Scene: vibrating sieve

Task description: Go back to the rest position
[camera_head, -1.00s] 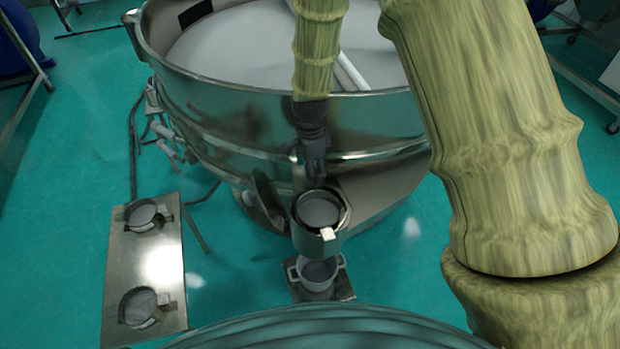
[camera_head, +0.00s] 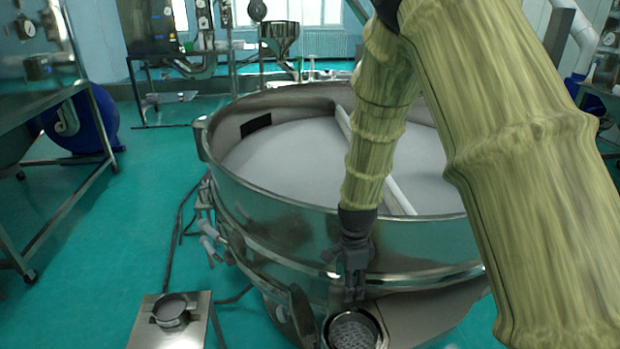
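My gripper (camera_head: 354,290) is dark and points down in front of the sieve's near wall. It is just above the sieve's outlet cup (camera_head: 353,331), and I see nothing held in it. Its fingers are small and dark, so I cannot tell whether they are open or shut. My arm, in a yellowish ribbed sleeve, comes down from the upper right. The vibrating sieve (camera_head: 285,232) is a large round metal drum with pale powder inside and a white bar across it. The cup at the bottom edge has a grainy grey inside and is partly cut off.
A metal stand (camera_head: 150,335) at the lower left holds a small pot (camera_head: 171,311). A metal-framed table (camera_head: 60,225) and a blue drum (camera_head: 85,122) stand at the left. A funnel hopper (camera_head: 279,40) stands at the back. Green floor (camera_head: 110,230) is open left of the sieve.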

